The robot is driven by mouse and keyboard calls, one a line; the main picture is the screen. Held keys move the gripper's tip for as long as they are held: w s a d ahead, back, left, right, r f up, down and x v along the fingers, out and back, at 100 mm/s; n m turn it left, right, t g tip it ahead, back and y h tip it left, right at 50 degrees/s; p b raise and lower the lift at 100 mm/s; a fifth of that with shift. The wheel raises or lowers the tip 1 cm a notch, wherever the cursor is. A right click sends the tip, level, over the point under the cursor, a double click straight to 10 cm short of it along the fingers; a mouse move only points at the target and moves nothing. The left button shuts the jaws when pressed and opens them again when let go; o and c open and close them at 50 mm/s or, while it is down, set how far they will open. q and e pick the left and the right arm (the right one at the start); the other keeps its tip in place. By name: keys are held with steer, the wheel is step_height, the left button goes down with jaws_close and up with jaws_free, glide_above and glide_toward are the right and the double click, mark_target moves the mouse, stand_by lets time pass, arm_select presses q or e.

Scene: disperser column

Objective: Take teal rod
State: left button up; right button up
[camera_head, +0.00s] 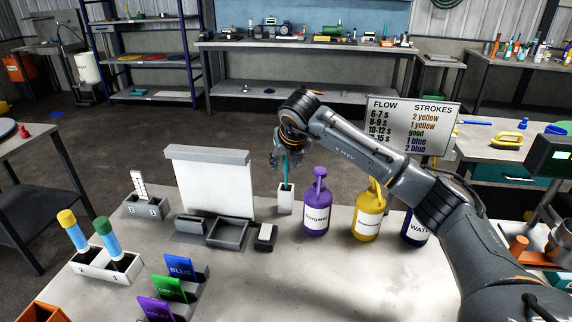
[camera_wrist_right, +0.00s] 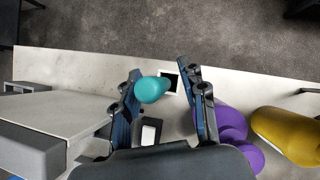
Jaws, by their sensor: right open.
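The teal rod (camera_head: 287,178) stands upright in a small white holder (camera_head: 286,200) on the table in the head view. My right gripper (camera_head: 289,155) is directly above it, pointing down. In the right wrist view the rod's rounded teal top (camera_wrist_right: 153,89) lies between the two open fingers, nearer the left finger. A small gap or contact with that finger cannot be told. The right finger is clearly apart from the rod. The holder's dark square opening (camera_wrist_right: 170,84) shows beside the rod. My left gripper is not in view.
A purple bottle (camera_head: 317,207) stands just right of the holder, then a yellow bottle (camera_head: 368,214) and a dark blue bottle (camera_head: 413,230). A white panel (camera_head: 212,182) with grey trays (camera_head: 228,233) stands to the left. The table front is mostly clear.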

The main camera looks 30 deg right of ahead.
jaws_close()
steer(key=shift+r, duration=0.1)
